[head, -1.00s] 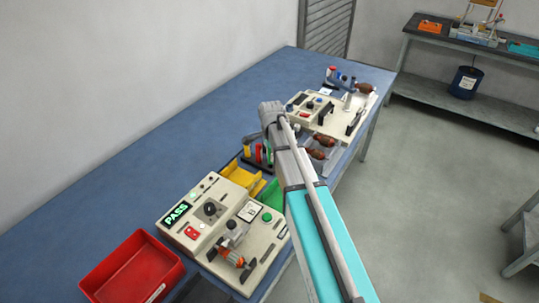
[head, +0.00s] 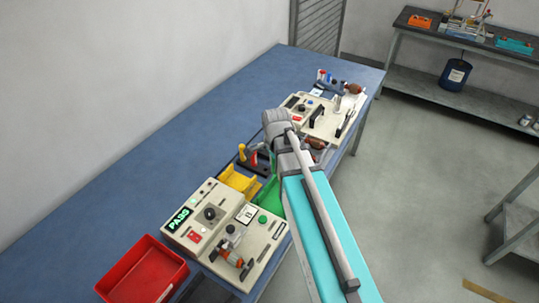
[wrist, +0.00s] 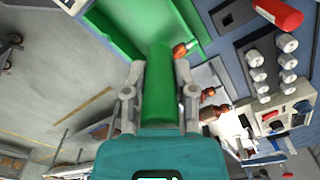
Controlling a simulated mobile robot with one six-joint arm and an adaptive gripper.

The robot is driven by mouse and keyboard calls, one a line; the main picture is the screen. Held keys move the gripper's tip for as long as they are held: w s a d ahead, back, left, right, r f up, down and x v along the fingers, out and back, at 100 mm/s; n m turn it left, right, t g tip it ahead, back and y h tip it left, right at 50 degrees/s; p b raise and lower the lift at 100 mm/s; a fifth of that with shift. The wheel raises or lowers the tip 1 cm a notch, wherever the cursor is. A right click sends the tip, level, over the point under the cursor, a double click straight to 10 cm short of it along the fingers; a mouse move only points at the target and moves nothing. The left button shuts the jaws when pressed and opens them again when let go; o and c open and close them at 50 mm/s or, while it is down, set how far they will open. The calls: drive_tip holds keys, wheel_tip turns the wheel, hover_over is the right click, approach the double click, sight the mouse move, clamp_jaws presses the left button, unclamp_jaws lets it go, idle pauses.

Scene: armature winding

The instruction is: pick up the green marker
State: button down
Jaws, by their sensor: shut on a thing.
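The green marker (wrist: 158,95) is a thick green cylinder in the middle of the wrist view. My gripper (wrist: 159,75) is shut on it, with one grey finger on each side. In the head view my arm ends above the far part of the blue bench, and its own links hide the gripper and the green marker. A dark marker stand (head: 254,163) shows beside the arm, with a yellow marker (head: 242,152) and a red marker (head: 265,149) upright at it. The red marker also shows at the top right of the wrist view (wrist: 278,12).
A yellow bin (head: 238,180) and a green bin (head: 270,195) stand near the arm. A test unit (head: 205,212), a red tray (head: 142,272) and another device (head: 322,124) are on the blue bench (head: 170,160). The bench is clear along the wall.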

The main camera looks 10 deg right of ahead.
drive_tip(key=shift+s+d+r, duration=0.1)
drive_tip(key=shift+s+r, duration=0.15)
drive_tip(key=shift+s, duration=0.3)
drive_tip(key=shift+s+r, duration=0.2)
drive_tip(key=shift+s, duration=0.3)
idle(0.4)
